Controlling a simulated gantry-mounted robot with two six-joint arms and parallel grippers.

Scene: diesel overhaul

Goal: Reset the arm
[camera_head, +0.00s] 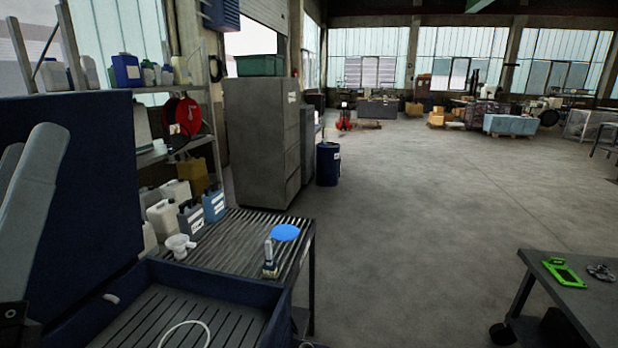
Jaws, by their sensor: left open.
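My left arm comes in at the left edge as a pale grey link (32,205), raised and slanting in front of a dark blue panel (92,190). A dark part of it with a round hole shows at the lower left corner, where the left gripper (14,313) is partly cut off by the frame. It is open, and nothing shows held in it. My right arm and gripper are out of view.
A dark blue washing basin (225,285) with a slatted floor and a pale hose stands at the front left. Behind it, a ribbed table (235,240) holds a blue disc (285,232), a small upright tool (269,258) and canisters. A workbench (575,298) stands right; open floor lies between.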

